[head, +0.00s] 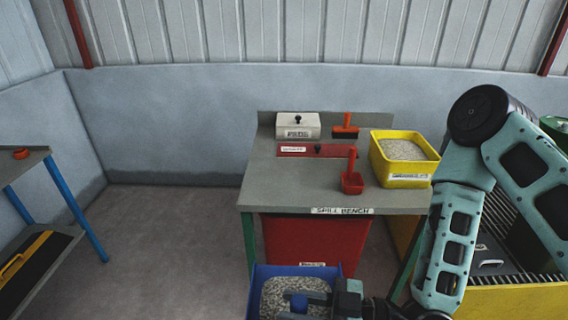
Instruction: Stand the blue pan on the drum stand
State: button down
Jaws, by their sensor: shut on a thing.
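The blue pan (256,278) is at the bottom of the head view, in front of the spill bench, with grey granules inside it. Its lower part is cut off by the frame edge. My gripper (304,301) is over the pan, its fingers shut around a blue knob-like handle. The pan looks level. What seems to be the drum stand (525,300), yellow with a dark slatted top, is at the right, partly hidden behind my arm. A green drum (556,130) shows at the right edge.
The spill bench (275,194) carries a yellow tub of granules (396,170), a red scoop (351,182), a brush (345,128) and a white box (298,124). A red bin (310,238) stands under it. A blue-legged table (85,222) is at left. Floor between is clear.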

jog(key=shift+s, duration=0.3)
jog(key=w+d+m+t, duration=0.1)
jog(key=w+t, duration=0.1)
jog(key=w+d+f+m+t+h, duration=0.1)
jog(key=w+d, duration=0.1)
jog(key=w+d+f+m+t+h, duration=0.1)
jog(key=w+d+m+t, duration=0.1)
jog(key=w, duration=0.1)
jog(key=shift+d+f+t, duration=0.2)
jog(key=shift+d+t, duration=0.05)
jog(key=shift+t, duration=0.05)
jog(key=w+d+f+m+t+h, duration=0.2)
jog(key=d+f+m+t+h, duration=0.1)
jog(key=d, duration=0.5)
jog(key=w+d+f+m+t+h, duration=0.3)
jog(key=d+m+h, duration=0.2)
jog(key=d+h, duration=0.2)
jog(key=w+d+f+m+t+h, duration=0.3)
jog(key=d+m+h, duration=0.1)
jog(key=d, duration=0.5)
jog(key=shift+d+f+h, duration=0.3)
jog(key=shift+d+h, duration=0.05)
jog(key=shift+h, duration=0.45)
jog(key=shift+w, duration=0.1)
